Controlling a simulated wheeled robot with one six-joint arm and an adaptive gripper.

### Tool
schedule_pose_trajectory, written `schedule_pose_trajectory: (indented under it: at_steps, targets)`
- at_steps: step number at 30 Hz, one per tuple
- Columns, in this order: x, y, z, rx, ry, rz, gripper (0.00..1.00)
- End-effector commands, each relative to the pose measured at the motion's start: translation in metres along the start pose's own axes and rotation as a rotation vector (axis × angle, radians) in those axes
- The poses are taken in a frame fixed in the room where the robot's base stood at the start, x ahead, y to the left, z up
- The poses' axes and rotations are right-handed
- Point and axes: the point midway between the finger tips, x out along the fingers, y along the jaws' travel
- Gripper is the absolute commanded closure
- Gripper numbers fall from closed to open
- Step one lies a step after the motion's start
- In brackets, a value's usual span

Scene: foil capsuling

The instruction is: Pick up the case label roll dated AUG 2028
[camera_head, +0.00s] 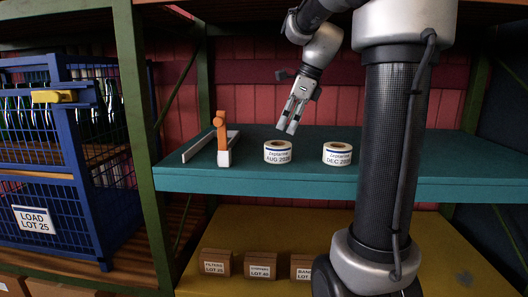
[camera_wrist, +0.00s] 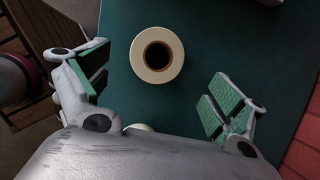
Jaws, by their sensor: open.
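The case label roll dated AUG 2028 (camera_head: 277,152) stands upright on the teal shelf, its printed label facing me. My gripper (camera_head: 292,122) is open and empty, above this roll and slightly to its right. In the wrist view, a white roll with a dark core (camera_wrist: 173,77) lies below, seen from above, just beyond the open fingers of my gripper (camera_wrist: 158,84). By its position it is the AUG 2028 roll; its label does not show there. A similar roll marked DEC (camera_head: 337,154) stands to the right; its year is partly unclear.
The teal shelf (camera_head: 300,186) has free room around the rolls. An orange upright piece (camera_head: 222,135) with a white base stands at left, beside a pale rail. A blue cage (camera_head: 75,205) is further left. Small brown boxes (camera_head: 262,259) stand on the yellow lower shelf.

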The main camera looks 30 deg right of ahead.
Motion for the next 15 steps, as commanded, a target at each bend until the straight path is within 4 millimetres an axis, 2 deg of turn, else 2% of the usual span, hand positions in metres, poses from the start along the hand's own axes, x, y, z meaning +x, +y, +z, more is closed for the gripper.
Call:
schedule_pose_trajectory:
  at_steps: [3,6,15]
  targets:
    - [0.001,0.005,0.000,0.165,0.000,0.018,0.06]
    - [0.005,0.005,0.000,0.226,0.002,0.020,0.06]
    - [0.041,0.005,0.000,0.235,0.003,0.021,0.06]
